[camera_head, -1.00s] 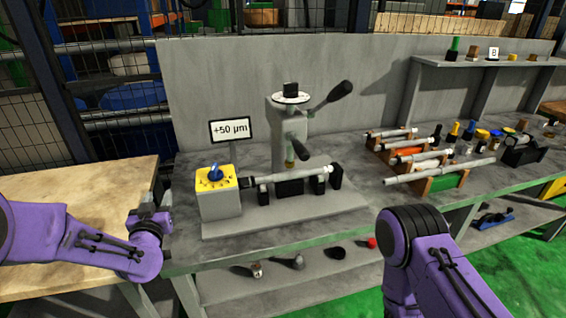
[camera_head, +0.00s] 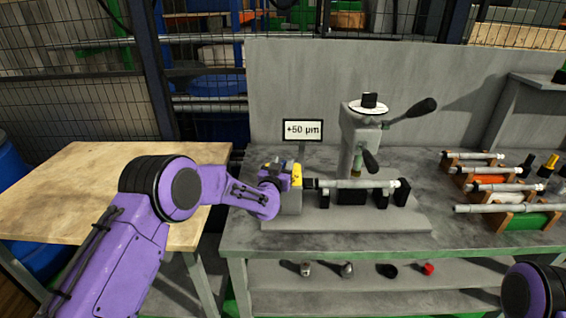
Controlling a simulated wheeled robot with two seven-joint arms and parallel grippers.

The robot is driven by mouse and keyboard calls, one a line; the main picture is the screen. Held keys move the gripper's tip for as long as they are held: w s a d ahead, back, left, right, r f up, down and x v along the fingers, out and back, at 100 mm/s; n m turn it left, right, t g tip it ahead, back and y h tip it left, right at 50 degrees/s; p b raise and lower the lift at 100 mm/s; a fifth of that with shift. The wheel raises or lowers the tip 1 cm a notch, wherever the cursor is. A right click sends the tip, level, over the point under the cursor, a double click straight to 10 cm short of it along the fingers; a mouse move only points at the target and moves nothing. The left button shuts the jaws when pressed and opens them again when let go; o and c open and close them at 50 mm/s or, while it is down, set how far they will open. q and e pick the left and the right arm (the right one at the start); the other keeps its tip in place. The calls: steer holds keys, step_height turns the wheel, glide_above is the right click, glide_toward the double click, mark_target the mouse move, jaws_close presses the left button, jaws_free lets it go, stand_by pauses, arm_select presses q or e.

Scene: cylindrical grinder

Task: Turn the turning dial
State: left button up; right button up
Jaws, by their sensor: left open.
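The grey box with a yellow dial face (camera_head: 297,177) stands at the left end of the grinder. The blue knob seen on it earlier is now mostly hidden behind my left gripper (camera_head: 283,170), which is open and right at the dial face. I cannot tell whether the fingers touch the knob. The sign (camera_head: 302,130) behind it reads +50 µm. A second dial, a white disc with a black knob (camera_head: 369,102), tops the grinder's column. My right gripper is out of view; only part of that arm shows at the lower right.
A metal shaft (camera_head: 358,184) lies across black supports right of the yellow box. Black handles (camera_head: 410,108) stick out from the column. Racks with several shafts (camera_head: 510,208) stand at the right. A bare wooden table (camera_head: 100,180) is at the left. Small parts lie on the lower shelf.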

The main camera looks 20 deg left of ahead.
arm_select(q)
steer(key=shift+w, duration=0.1)
jaws_close()
steer(key=shift+n+y, duration=0.4)
steer(key=shift+y, duration=0.2)
steer(key=n+g+y+b, duration=0.1)
steer(key=n+y, duration=0.2)
steer(key=y, duration=0.1)
steer(key=shift+f+y, duration=0.1)
steer(key=shift+y, duration=0.2)
steer(key=shift+n+g+y+b, duration=0.6)
steer(key=shift+n+y, duration=0.4)
steer(key=shift+y, duration=0.4)
